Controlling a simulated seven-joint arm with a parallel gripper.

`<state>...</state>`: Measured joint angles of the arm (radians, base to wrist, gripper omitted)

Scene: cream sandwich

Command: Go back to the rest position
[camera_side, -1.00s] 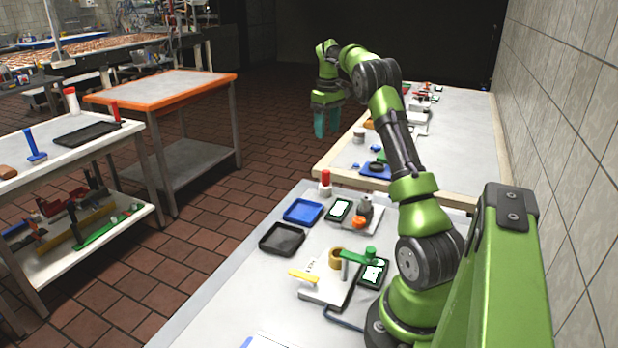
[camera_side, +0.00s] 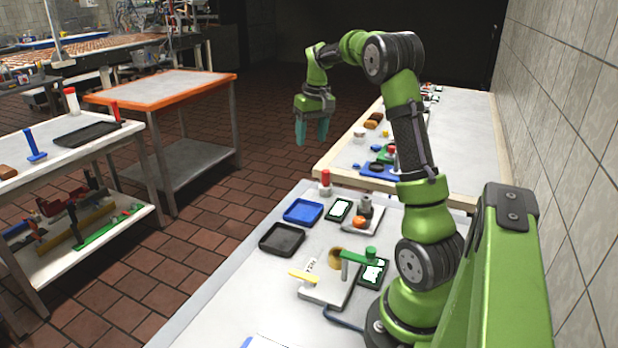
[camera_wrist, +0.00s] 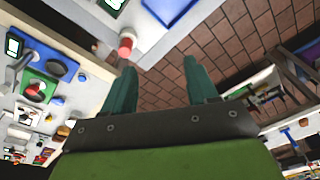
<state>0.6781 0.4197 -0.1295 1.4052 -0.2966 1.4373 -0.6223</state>
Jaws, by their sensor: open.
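My gripper (camera_side: 312,138) hangs in the air from my raised green arm, above the gap between the near table and the left benches, with brick floor behind it. Its two teal fingers point down, apart and empty. In the wrist view my gripper (camera_wrist: 160,80) also shows its fingers spread with nothing between them. Beyond the fingertips there are brick floor and the edge of a white table.
The near table (camera_side: 215,315) holds a blue tray (camera_side: 303,211), a black tray (camera_side: 282,239), a red-capped bottle (camera_side: 325,182) and a device with a green lever (camera_side: 358,257). A far table (camera_side: 465,140) holds several items. An orange-edged table (camera_side: 160,88) stands left. The aisle floor is clear.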

